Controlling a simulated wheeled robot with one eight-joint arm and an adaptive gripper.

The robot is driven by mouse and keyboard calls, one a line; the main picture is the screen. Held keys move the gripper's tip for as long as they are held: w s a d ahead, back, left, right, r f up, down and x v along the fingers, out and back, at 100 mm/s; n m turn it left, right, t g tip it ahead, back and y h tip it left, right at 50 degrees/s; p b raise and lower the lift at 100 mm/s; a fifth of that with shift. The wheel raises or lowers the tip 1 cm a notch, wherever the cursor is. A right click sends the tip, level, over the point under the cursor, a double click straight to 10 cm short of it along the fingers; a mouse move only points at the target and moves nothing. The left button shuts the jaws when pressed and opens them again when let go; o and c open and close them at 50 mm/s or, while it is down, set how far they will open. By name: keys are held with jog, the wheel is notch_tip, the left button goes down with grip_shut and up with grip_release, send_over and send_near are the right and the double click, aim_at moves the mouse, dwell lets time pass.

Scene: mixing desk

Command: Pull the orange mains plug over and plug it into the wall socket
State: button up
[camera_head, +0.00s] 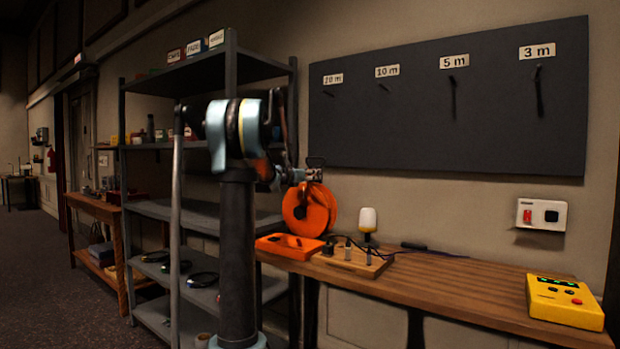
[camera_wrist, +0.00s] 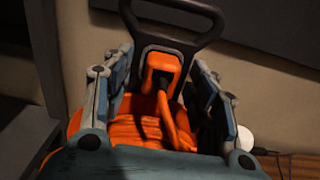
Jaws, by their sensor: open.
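The orange mains plug (camera_wrist: 162,66) sits upright against a dark plate below the black handle of the orange cable reel. Its orange cable loops down in front of it. My gripper (camera_wrist: 163,88) is open, with one finger on each side of the plug; I cannot tell whether they touch it. In the head view, my gripper (camera_head: 300,176) is at the top of the orange reel (camera_head: 322,209), and the plug cannot be made out there. The white wall socket (camera_head: 541,214), with a red switch and a black outlet, is on the wall at right.
The wooden bench (camera_head: 455,283) carries an orange tray (camera_head: 290,246), a wooden block (camera_head: 352,262) with dark connectors, a white lamp (camera_head: 368,220) and a yellow box (camera_head: 565,302) below the socket. A grey shelf (camera_head: 190,210) stands at left. The bench middle is mostly clear.

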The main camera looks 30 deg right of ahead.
dwell(0.5)
grip_shut()
jog(key=shift+a, duration=0.1)
jog(key=shift+v, duration=2.9)
